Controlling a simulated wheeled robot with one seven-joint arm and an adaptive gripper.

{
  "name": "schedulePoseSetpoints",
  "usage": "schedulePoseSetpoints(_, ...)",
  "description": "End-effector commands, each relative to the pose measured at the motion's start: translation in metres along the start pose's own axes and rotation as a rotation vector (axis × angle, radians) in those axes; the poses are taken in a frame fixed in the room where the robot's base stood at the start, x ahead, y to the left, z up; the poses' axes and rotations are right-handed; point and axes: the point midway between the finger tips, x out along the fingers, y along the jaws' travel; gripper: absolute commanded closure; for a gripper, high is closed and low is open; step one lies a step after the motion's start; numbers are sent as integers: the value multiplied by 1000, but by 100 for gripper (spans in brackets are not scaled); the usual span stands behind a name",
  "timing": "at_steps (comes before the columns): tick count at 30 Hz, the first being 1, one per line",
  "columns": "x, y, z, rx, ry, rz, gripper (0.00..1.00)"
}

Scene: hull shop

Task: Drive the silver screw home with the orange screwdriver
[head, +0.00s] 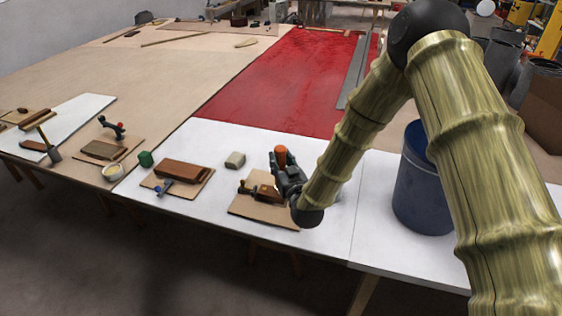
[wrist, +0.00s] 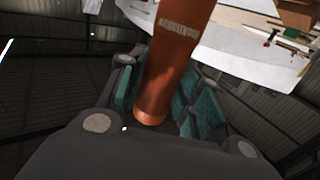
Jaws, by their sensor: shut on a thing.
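The orange screwdriver (head: 281,155) stands roughly upright in my gripper (head: 287,172), its handle top showing above the jaws. In the wrist view, its orange handle (wrist: 175,60) lies between the teal finger pads of my gripper (wrist: 165,98), which is shut on it. The screwdriver's shaft and tip are hidden in both views. Below and beside the gripper, a brown wooden block (head: 264,192) lies on a tan board (head: 250,207), partly covered by my gripper. I cannot make out the silver screw in either view.
A dark clamp-like tool (head: 246,188) is at the block's left end. A blue bin (head: 424,195) stands right. White table is bare between.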

Motion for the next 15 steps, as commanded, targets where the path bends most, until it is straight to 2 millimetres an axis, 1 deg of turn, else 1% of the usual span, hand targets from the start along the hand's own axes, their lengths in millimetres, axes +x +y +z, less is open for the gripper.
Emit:
schedulePoseSetpoints(8,0,0,-1,0,1,0,90)
schedulePoseSetpoints(15,0,0,-13,0,2,0,90)
